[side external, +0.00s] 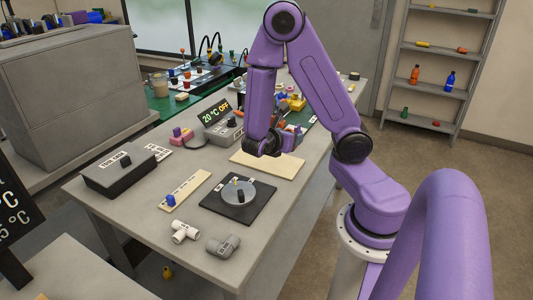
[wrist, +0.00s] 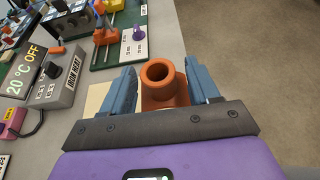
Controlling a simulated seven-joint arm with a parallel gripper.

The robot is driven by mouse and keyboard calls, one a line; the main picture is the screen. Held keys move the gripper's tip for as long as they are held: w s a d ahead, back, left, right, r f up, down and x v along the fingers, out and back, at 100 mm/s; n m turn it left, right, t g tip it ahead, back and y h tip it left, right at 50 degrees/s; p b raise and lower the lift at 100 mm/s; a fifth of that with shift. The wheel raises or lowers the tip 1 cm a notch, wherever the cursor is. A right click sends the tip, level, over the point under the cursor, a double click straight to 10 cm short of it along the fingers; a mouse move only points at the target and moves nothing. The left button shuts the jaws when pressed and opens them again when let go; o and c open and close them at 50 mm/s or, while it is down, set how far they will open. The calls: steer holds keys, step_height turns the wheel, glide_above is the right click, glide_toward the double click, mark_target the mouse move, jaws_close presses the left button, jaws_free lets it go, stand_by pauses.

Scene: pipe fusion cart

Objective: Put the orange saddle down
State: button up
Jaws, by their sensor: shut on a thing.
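The orange saddle (wrist: 165,86), with a round upright hollow neck, is between the two blue fingers of my gripper (wrist: 162,88) in the wrist view. The fingers are shut on it from either side. In the side view my gripper (side external: 272,145) is low over the back half of the grey table, above or beside a cream board (side external: 265,165). A part of this board also shows at the left of the saddle in the wrist view (wrist: 95,100). The saddle is mostly hidden in the side view, and I cannot tell whether it touches the board.
A control box with a display (side external: 215,110) stands left of my gripper. A green board with an orange and yellow clamp (wrist: 103,28) is behind. A black plate with a grey disc (side external: 238,193), a white tee (side external: 185,232) and a grey fitting (side external: 222,245) are nearer the front.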

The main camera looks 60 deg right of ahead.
steer(key=shift+w+d+f, duration=0.25)
steer(key=shift+w+d, duration=0.05)
steer(key=shift+w, duration=0.15)
steer(key=shift+w+d+f, duration=0.2)
steer(key=shift+w+d, duration=0.05)
steer(key=shift+w, duration=0.2)
steer(key=w+d+f, duration=0.3)
steer(key=w, duration=0.1)
glide_above(266, 160)
steer(key=f, duration=0.4)
steer(key=shift+s+a+f, duration=0.15)
steer(key=shift+s+f, duration=0.1)
steer(key=shift+s, duration=0.05)
steer(key=shift+w+f, duration=0.2)
steer(key=shift+f, duration=1.6)
steer(key=shift+f, duration=0.1)
steer(key=o, duration=1)
